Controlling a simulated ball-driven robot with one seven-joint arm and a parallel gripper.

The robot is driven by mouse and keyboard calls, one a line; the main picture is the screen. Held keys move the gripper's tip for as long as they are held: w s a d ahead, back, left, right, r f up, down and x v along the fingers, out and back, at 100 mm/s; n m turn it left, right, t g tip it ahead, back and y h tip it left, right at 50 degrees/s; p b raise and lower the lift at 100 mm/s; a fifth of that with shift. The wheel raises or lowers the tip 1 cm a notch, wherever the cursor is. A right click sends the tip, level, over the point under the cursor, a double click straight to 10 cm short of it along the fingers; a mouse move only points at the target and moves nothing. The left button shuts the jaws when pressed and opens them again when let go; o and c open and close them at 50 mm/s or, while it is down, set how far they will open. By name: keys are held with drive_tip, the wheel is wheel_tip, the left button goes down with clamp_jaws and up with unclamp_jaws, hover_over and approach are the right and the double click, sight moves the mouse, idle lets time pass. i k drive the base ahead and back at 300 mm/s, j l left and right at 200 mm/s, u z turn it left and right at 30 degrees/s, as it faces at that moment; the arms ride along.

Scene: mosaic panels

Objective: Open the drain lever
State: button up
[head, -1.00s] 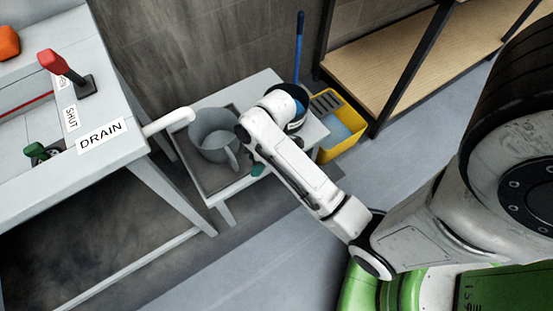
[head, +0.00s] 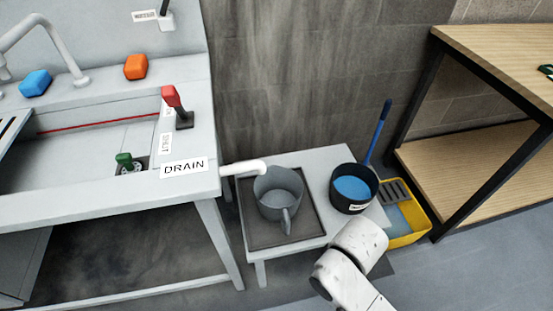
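The drain lever (head: 176,104) has a red handle on a dark base and stands upright on the right rim of the sink counter (head: 206,148). A DRAIN label (head: 184,168) is on the counter's front corner, and a SHUT label (head: 165,144) lies just left of the lever. A white spout (head: 244,167) sticks out from the counter's right side toward a grey jug (head: 279,192). My arm shows at the lower right, well apart from the lever. My gripper is not in view.
The jug stands in a tray (head: 308,222) on a low white table (head: 322,157). A black bucket with blue contents (head: 352,189) is beside it. A yellow mop bucket (head: 421,214) and a wooden shelf (head: 500,60) are at right. A green-handled plug (head: 125,161) sits in the sink.

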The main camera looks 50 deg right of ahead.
sight(171, 96)
drive_tip(key=i+j+z, duration=0.15)
drive_tip(key=j, duration=0.15)
drive_tip(key=i+j+z, duration=0.1)
drive_tip(key=j, duration=0.2)
drive_tip(key=i+j+z, duration=0.15)
drive_tip(key=j, duration=0.2)
drive_tip(key=i+j+z, duration=0.15)
drive_tip(key=j, duration=0.2)
